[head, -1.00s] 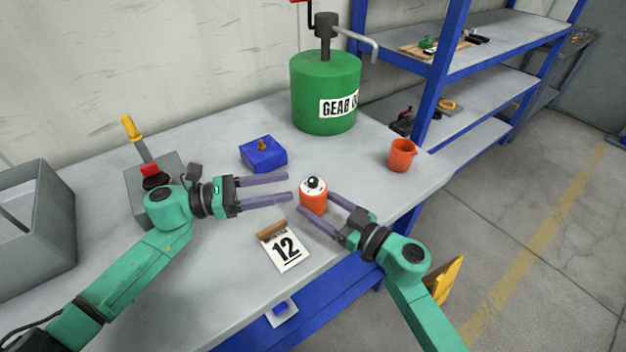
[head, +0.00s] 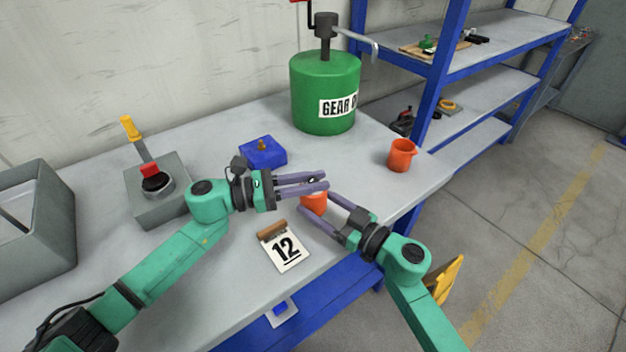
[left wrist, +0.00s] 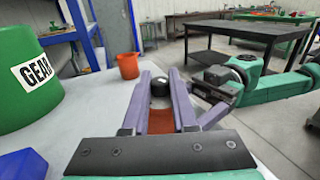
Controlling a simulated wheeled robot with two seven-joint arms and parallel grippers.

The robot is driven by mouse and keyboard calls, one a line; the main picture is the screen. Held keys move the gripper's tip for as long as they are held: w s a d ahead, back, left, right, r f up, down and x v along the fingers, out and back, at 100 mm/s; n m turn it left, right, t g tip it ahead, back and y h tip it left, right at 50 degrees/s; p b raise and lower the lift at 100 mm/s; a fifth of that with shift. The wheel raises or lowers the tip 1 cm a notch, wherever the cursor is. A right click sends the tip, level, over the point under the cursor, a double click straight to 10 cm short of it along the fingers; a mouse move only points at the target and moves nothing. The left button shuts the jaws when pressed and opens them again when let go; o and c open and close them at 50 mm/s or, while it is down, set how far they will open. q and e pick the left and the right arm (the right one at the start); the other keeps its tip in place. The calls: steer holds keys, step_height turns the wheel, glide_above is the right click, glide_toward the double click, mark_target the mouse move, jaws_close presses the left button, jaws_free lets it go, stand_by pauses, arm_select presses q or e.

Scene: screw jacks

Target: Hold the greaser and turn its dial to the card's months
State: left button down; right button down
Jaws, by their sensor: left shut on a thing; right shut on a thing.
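The greaser (head: 316,198) is a small orange cylinder standing on the bench, its top largely hidden by my left fingers in the head view. My left gripper (head: 318,182) is shut on the greaser's dial at the top. My right gripper (head: 318,206) is shut on the greaser's body from the right. The card (head: 286,250) reads 12 and stands in a brown holder on the bench in front. The dial's markings are hidden.
A blue block (head: 263,153) with a brass knob lies behind my left gripper. A green gear oil drum (head: 325,90) stands at the back, and an orange jug (head: 402,155) at the right. A grey lever box (head: 158,195) is at the left.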

arm_select(q)
steer(key=shift+n+t, duration=0.3)
steer(key=shift+t, duration=0.1)
steer(key=n+t+y, duration=0.1)
steer(key=t, duration=0.1)
steer(key=n+t+y, duration=0.1)
steer(key=n+t, duration=0.1)
steer(key=t, duration=0.1)
steer(key=shift+f+n+y, duration=0.1)
steer(key=shift+n+y, duration=0.2)
steer(key=n+t+y, duration=0.1)
steer(key=t+y, duration=0.1)
steer(key=n+t, duration=0.1)
steer(key=shift+s+d+r+n+y, duration=0.1)
steer(key=shift+d+r+n+y, duration=0.1)
steer(key=shift+r+n+y, duration=0.15)
steer(key=n+t+y, duration=0.2)
steer(key=y, duration=0.1)
steer(key=n+t+y, duration=0.2)
steer(key=n+y, duration=0.1)
steer(key=y, duration=0.1)
steer(key=shift+a+f+n+y, duration=0.15)
steer(key=shift+f+n+y, duration=0.05)
steer(key=shift+n+y, duration=0.05)
steer(key=shift+y, duration=0.3)
steer(key=c, duration=0.7)
jaws_free()
steer(key=shift+a, duration=0.1)
